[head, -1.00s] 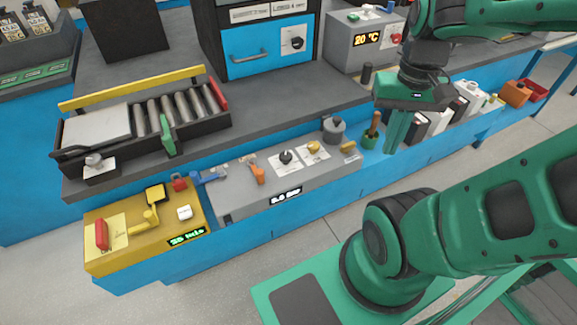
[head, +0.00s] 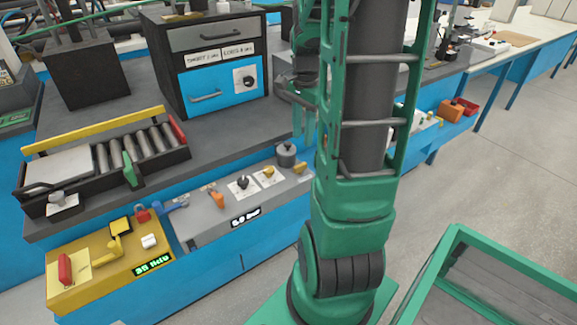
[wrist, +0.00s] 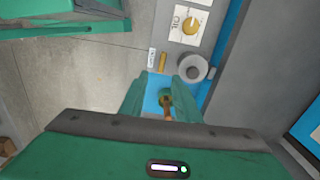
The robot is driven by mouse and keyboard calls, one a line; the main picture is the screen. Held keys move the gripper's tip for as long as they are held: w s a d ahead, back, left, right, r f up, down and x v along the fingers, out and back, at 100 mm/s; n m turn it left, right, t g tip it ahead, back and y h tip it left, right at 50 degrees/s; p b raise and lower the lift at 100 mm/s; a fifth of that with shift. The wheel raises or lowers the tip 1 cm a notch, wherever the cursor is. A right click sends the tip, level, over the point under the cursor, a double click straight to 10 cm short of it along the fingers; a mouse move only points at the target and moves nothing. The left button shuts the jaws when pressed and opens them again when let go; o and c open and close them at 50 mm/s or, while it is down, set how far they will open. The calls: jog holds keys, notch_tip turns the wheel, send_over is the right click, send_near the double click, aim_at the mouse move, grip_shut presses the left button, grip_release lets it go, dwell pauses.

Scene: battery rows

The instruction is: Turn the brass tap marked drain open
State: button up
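On the grey panel a brass knob (head: 268,171) sits on a white plate. It also shows in the wrist view (wrist: 191,25). A small brass bar-shaped tap (head: 299,167) is at the panel's right end, and shows in the wrist view (wrist: 163,62) beside a small white label. I cannot read "drain" on either. My gripper (wrist: 166,82) is open and empty, pointing down. In the wrist view the bar-shaped tap lies just beyond its fingertips. In the head view the gripper (head: 308,118) is partly hidden by my arm.
A black knob (head: 243,183) and an orange lever (head: 217,199) share the panel. The yellow box (head: 110,265) is left.

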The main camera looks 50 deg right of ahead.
aim_at(301, 165)
jog(key=shift+m, duration=0.3)
jog(key=f, duration=1.1)
jog(key=shift+w+d+f, duration=0.1)
jog(key=shift+w, duration=0.1)
